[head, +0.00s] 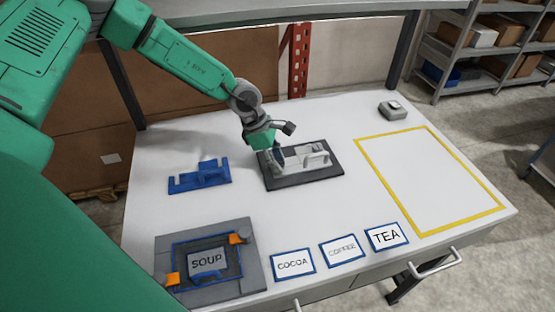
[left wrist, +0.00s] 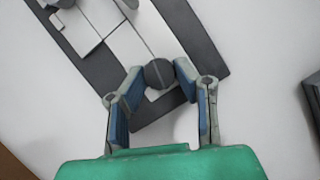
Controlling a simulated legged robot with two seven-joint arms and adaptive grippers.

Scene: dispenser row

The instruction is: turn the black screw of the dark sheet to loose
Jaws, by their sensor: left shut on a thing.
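The dark sheet (head: 300,184) lies flat on the white table, with light grey and white parts (head: 312,158) on top. It also shows in the left wrist view (left wrist: 196,38). The black screw (left wrist: 160,74) has a round dark head near one end of the sheet. My left gripper (left wrist: 160,70) is shut on the screw, with a fingertip on each side of its head. In the head view my left gripper (head: 264,140) is over the sheet's far left end and hides the screw. My right gripper is not in view.
A blue rack (head: 200,178) stands left of the sheet. A grey fixture (head: 240,275) with orange clamps and a SOUP label is at the front left. COCOA (head: 293,264), COFFEE and TEA cards line the front. A yellow-outlined area (head: 398,134) on the right is empty. A small grey box (head: 393,111) stands behind it.

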